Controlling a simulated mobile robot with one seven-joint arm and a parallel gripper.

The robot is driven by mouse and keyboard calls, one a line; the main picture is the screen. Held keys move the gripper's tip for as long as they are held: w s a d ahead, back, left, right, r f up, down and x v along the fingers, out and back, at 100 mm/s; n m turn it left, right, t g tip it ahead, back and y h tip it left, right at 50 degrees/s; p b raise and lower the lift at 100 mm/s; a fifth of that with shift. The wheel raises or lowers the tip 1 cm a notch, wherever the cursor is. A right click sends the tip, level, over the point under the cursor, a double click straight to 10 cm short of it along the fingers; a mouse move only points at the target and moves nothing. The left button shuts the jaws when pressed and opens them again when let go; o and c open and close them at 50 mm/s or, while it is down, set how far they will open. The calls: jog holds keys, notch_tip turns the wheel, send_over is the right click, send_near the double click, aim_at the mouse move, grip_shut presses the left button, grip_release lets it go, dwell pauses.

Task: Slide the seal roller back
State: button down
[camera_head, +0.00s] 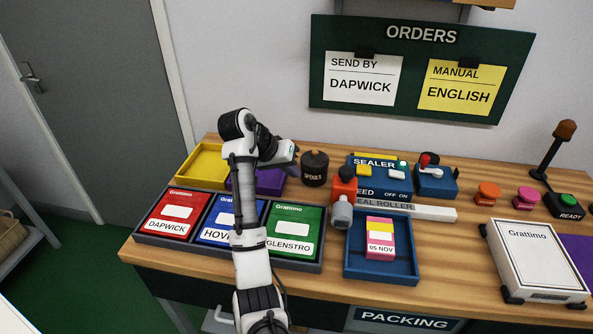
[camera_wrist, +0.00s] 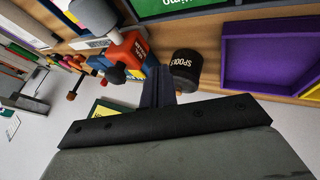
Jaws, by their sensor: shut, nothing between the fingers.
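The seal roller (camera_head: 344,188) is an orange-red block with a grey cylinder on its front. It sits at the left end of a pale rail (camera_head: 433,213) marked SEAL ROLLER, in front of the blue sealer (camera_head: 379,187). In the wrist view the roller's red block (camera_wrist: 128,53) is left of my fingers, with its grey cylinder at the top. My gripper (camera_head: 294,152) is shut and empty, up left of the roller and apart from it. In the wrist view its dark fingertips (camera_wrist: 160,72) are beside the black spools pot.
The black spools pot (camera_head: 315,169) stands between my gripper and the roller. A blue tray (camera_head: 351,262) with a pink and yellow packet (camera_head: 380,246) lies in front of the rail. Red, blue and green boxes fill a rack at left. The rail's right part is clear.

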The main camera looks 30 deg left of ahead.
jog(key=p+x, duration=0.2)
jog(key=x, duration=0.6)
jog(key=shift+w+d+f, duration=0.15)
jog(key=shift+w+f, duration=0.05)
jog(key=shift+f, duration=0.05)
jog(key=d, duration=0.1)
jog(key=d+p, duration=0.1)
jog(key=shift+w+d+r, duration=0.15)
jog(key=shift+w+d, duration=0.1)
jog(key=shift+w, duration=0.1)
jog(key=shift+w+d, duration=0.1)
jog(key=shift+d, duration=0.4)
jog(key=shift+w+d, duration=0.15)
